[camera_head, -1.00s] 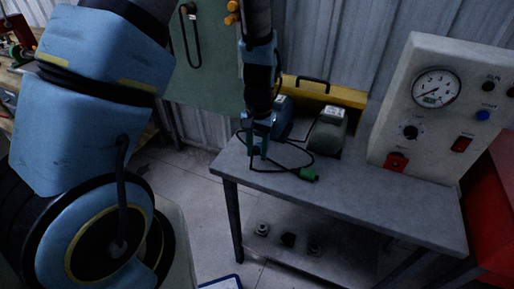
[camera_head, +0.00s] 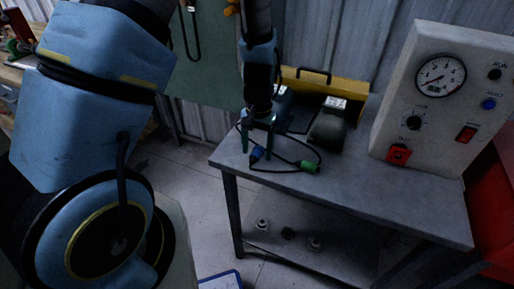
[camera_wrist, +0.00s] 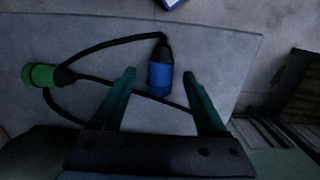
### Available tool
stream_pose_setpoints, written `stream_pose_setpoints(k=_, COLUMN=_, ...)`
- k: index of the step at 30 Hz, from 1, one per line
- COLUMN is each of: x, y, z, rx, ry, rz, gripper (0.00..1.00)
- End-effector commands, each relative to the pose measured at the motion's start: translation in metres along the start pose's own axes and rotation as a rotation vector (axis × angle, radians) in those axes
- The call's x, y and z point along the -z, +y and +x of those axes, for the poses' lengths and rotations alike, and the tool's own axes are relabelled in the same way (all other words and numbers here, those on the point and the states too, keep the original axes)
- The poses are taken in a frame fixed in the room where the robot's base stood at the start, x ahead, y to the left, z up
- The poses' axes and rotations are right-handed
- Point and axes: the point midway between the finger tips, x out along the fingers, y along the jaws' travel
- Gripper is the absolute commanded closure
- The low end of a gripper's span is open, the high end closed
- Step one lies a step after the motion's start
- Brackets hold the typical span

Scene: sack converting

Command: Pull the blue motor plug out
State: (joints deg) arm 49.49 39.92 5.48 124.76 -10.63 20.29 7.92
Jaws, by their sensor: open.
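The blue plug (camera_head: 257,154) is near the left front of the grey bench (camera_head: 390,205), on a black cable. It shows as a blue cylinder with a black cable end in the wrist view (camera_wrist: 160,76). My gripper (camera_head: 257,150) is over it, fingers pointing down. In the wrist view my gripper (camera_wrist: 160,74) is open, with the plug between the fingertips and a gap on both sides. No socket shows around the plug's blue end. A blue motor (camera_head: 284,103) stands behind, partly hidden by my arm.
A green plug (camera_head: 311,167) lies on the bench to the right, on a looped black cable. A control panel (camera_head: 440,115) stands at the right. The bench's front middle is clear.

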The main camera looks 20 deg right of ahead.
Motion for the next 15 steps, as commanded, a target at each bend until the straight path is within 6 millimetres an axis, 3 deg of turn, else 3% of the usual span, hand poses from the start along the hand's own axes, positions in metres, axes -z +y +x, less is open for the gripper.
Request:
stream_pose_setpoints(k=8, x=0.0, y=0.0, z=-0.003, rx=0.0, ry=0.001, rz=0.001, gripper=0.25)
stream_pose_setpoints(k=15, x=0.002, y=0.001, z=-0.038, rx=0.0, ry=0.007, rz=0.0, gripper=0.25)
